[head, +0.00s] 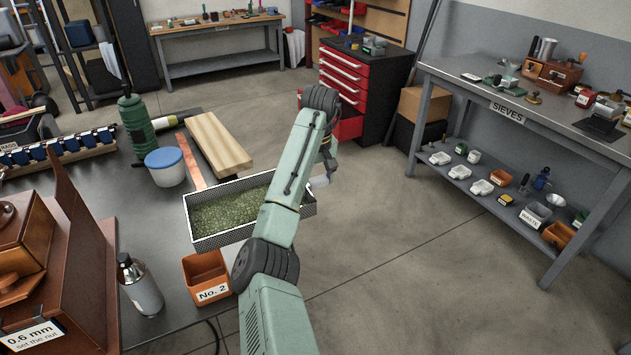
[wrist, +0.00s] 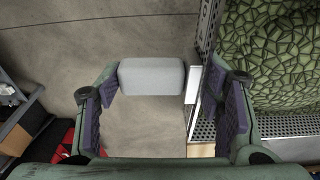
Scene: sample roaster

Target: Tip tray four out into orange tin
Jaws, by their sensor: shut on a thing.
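In the head view this pale thing (head: 320,182) shows just beyond my arm. I cannot tell whether it is tray four; no such label shows. An orange tin (head: 207,288) marked "No. 2" stands at the near edge of the table, left of my arm. My arm hides part of the scene between gripper and tin.
A mesh-walled tray (head: 222,242) of green beans lies close beside my gripper. A wooden board (head: 218,145), a blue-lidded tub (head: 165,168) and a steel bottle (head: 140,285) are on the table (head: 110,180). The sieves bench (head: 540,120) stands right, across open floor.

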